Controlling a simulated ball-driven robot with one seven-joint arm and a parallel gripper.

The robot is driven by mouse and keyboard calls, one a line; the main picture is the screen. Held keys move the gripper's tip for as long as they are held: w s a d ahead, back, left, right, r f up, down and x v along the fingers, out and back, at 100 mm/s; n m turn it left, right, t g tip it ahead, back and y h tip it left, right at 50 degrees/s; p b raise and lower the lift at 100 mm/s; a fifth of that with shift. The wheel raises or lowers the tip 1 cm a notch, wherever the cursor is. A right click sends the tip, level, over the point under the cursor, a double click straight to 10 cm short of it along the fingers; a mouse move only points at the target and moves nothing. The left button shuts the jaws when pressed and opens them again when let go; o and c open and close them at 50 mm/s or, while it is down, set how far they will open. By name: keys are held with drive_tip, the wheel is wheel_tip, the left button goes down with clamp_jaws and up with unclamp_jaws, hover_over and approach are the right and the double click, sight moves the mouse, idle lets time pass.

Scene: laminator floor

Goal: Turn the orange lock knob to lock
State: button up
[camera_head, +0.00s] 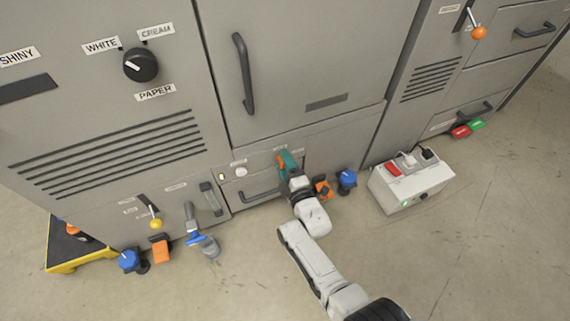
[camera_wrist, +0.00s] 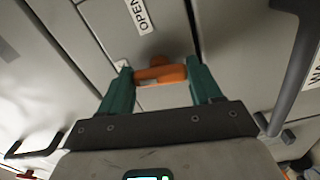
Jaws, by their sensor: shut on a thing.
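The orange lock knob (camera_wrist: 160,72) sits on the grey cabinet front, below an "OPEN" label (camera_wrist: 140,15) in the wrist view. Its bar lies roughly crosswise between my two green fingers. My gripper (camera_wrist: 160,80) is shut on the knob, with a finger at each end of the bar. In the head view my gripper (camera_head: 287,162) reaches the lower cabinet panel, and the knob shows only as a small orange patch, mostly hidden by the fingers. I cannot read the knob's lock mark in either view.
A black handle (camera_head: 258,197) is left of my gripper. Blue (camera_head: 347,178) and orange (camera_head: 322,187) floor pieces stand to its right, with a grey switch box (camera_head: 410,185) beyond. A dark door handle (camera_wrist: 303,60) rises at right in the wrist view. Open floor lies in front.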

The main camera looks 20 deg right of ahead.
drive_tip(key=shift+n, duration=0.8)
drive_tip(key=shift+f, duration=0.1)
drive_tip(key=o, duration=1.1)
drive_tip(key=shift+c, duration=0.2)
drive_tip(key=s+p, duration=0.6)
drive_tip(key=s, duration=0.5)
drive_tip(key=shift+p, duration=0.4)
drive_tip(key=shift+w, duration=0.1)
